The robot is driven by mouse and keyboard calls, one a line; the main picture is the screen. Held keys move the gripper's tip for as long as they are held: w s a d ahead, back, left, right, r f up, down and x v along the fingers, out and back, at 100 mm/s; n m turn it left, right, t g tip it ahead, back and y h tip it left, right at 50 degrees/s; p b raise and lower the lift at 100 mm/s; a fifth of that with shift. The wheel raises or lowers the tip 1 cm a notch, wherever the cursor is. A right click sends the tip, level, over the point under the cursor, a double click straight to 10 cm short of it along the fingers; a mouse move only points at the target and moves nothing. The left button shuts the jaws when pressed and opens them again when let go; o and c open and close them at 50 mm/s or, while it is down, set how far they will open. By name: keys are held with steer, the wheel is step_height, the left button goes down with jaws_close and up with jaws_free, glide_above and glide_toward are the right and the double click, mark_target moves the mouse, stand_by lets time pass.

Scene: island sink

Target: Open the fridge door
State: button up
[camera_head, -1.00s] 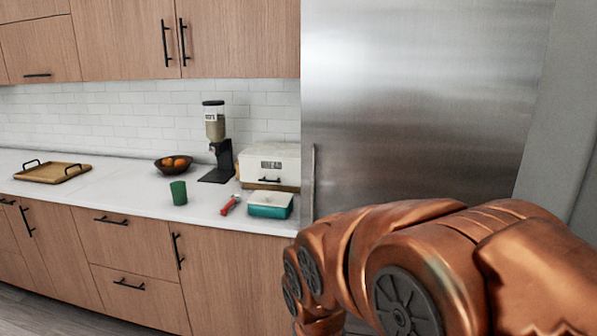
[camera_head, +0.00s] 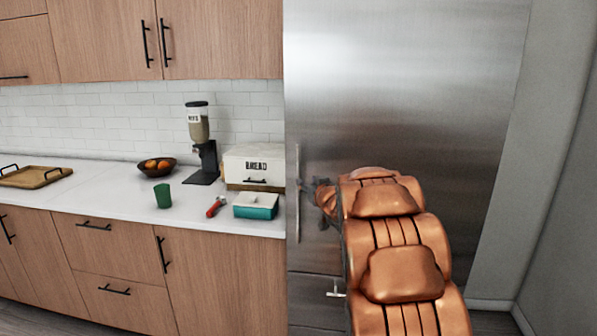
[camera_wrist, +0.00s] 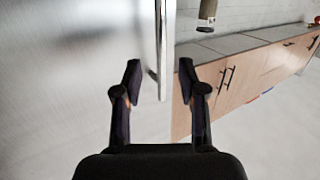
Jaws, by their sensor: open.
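The stainless steel fridge door (camera_head: 400,85) stands closed at the centre right of the head view. Its vertical bar handle (camera_head: 297,195) runs along the door's left edge. In the wrist view the handle (camera_wrist: 162,50) reaches down between my two fingertips, with the door (camera_wrist: 60,90) on the left. My gripper (camera_wrist: 159,82) is open, one finger on either side of the handle's end, with gaps showing on both sides. In the head view my gripper (camera_head: 312,188) is small and partly hidden by my copper arm, just right of the handle.
A lower drawer handle (camera_head: 335,290) sits below the door. Left of the fridge, a white counter (camera_head: 120,215) carries a bread box (camera_head: 255,165), teal container (camera_head: 256,206), red-handled tool (camera_head: 215,206), green cup (camera_head: 162,196), dispenser (camera_head: 200,140), fruit bowl (camera_head: 157,167) and tray (camera_head: 35,176). A wall (camera_head: 555,150) stands right.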

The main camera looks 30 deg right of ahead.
mark_target(299, 172)
steer(key=shift+n+t+y, duration=0.4)
steer(key=shift+t+y, duration=0.2)
steer(key=shift+t, duration=0.1)
steer(key=shift+w+d+r+p, duration=0.1)
steer(key=shift+w+d+p, duration=0.25)
steer(key=shift+w, duration=1.15)
steer(key=shift+w+d+r+p, duration=0.2)
steer(key=shift+w+p, duration=0.3)
steer(key=shift+w, duration=0.95)
steer(key=shift+w+d+r+p, duration=0.1)
steer(key=shift+w+d+p, duration=0.25)
steer(key=shift+w, duration=1.15)
jaws_close()
